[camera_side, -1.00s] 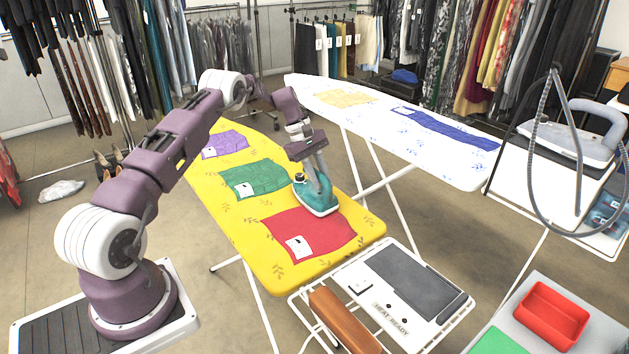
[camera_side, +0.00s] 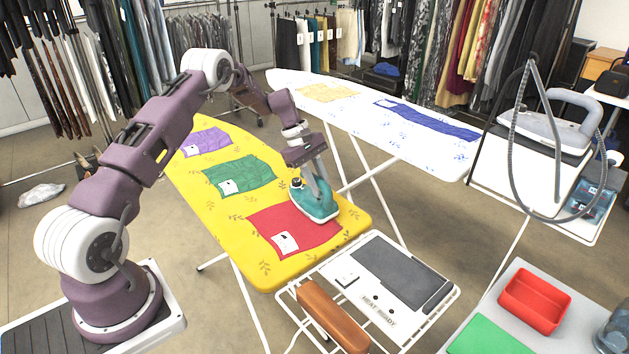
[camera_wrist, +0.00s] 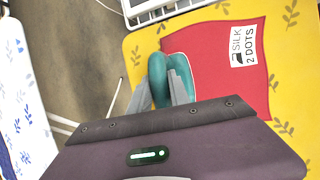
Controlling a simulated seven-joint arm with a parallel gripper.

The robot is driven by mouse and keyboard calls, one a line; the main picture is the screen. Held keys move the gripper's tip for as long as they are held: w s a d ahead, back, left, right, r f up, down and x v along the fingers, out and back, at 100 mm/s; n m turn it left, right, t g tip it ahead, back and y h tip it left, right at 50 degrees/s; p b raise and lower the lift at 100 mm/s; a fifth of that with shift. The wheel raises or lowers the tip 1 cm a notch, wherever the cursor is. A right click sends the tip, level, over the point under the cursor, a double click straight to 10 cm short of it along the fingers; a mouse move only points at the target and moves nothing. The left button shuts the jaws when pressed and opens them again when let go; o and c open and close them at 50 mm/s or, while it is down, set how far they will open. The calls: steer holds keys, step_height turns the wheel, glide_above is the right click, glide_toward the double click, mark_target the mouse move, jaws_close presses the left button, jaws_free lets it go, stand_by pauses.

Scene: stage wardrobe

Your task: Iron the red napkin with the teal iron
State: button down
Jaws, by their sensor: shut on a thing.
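The red napkin (camera_side: 292,230) lies flat near the front end of the yellow ironing board (camera_side: 262,271). Its white label (camera_wrist: 243,46) reads "SILK 2 DOTS" in the wrist view. The teal iron (camera_side: 321,208) rests over the napkin's right edge and covers part of it; whether its whole sole touches the cloth is hidden. My gripper (camera_side: 314,183) is shut on the iron from above. In the wrist view, my gripper (camera_wrist: 166,88) has its fingers on both sides of the teal handle (camera_wrist: 178,68).
Green (camera_side: 240,174) and purple (camera_side: 205,142) cloths lie farther along the board. A white rack (camera_side: 352,327) marked "HEAT READY" stands at the front end. A white board (camera_side: 372,143) with yellow and blue cloths stands behind. Another iron (camera_side: 550,125) and a red bin (camera_side: 535,300) are at right.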

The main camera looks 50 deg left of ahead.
steer(key=shift+d, duration=3.2)
step_height(320, 180, up, 8)
steer(key=shift+r, duration=0.15)
